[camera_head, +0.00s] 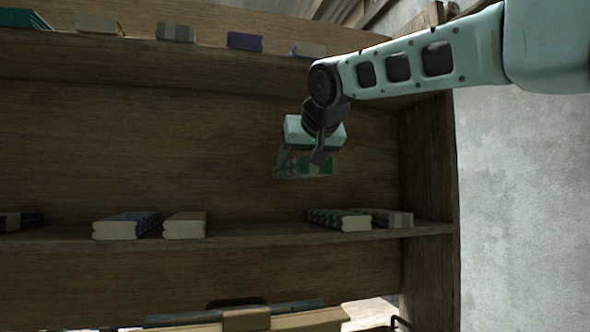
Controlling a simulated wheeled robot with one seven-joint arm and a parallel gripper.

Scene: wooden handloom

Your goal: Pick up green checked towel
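My gripper (301,163) hangs down from the arm in front of the shelf unit's back board. A green checked towel (288,171) is between its fingers, with a plainer green part at the right. The gripper appears shut on this towel and holds it above the middle shelf, clear of the board. The right finger hides part of it. Another folded towel with a dark green checked top (338,218) lies on the middle shelf below, with a pale front end.
The wooden middle shelf (260,236) also bears a grey towel (392,217), a dark towel (126,225) and a tan towel (186,225). Several folded towels line the upper shelf (120,52). A side post (428,160) stands at the right. The shelf's middle is clear.

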